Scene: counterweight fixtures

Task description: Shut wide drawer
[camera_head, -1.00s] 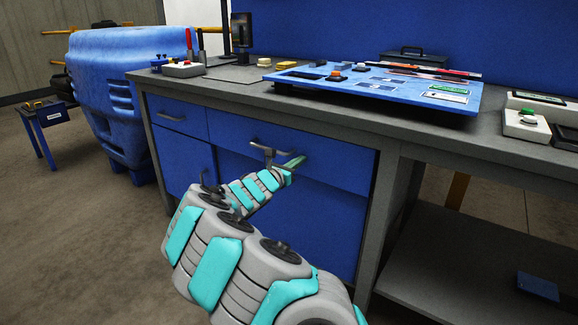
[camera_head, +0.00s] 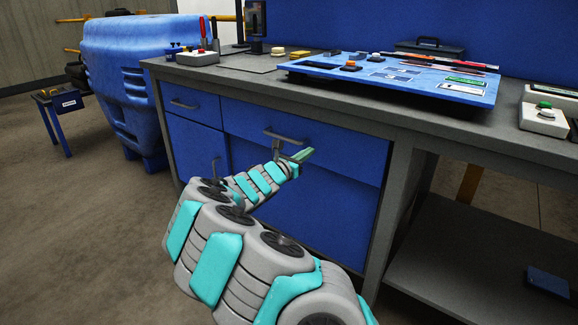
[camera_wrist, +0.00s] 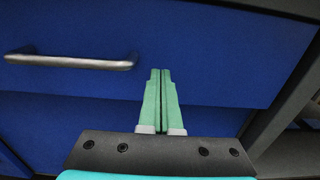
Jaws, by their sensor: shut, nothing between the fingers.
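The wide drawer (camera_head: 345,150) is the blue front with a grey bar handle (camera_head: 283,136), below the worktop. It looks close to flush with the cabinet, but I cannot tell whether a small gap remains. My gripper (camera_head: 306,154) is shut and empty, in front of the drawer, just right of and below the handle. In the wrist view the green fingertips (camera_wrist: 160,73) lie together and point at the drawer front (camera_wrist: 215,60), right of the handle (camera_wrist: 70,62). I cannot tell whether they touch it.
A smaller drawer (camera_head: 190,103) and a cupboard door (camera_head: 192,150) are at the left. The worktop (camera_head: 235,66) above carries a blue panel (camera_head: 400,75) and several small items. An open shelf (camera_head: 460,265) is at the right.

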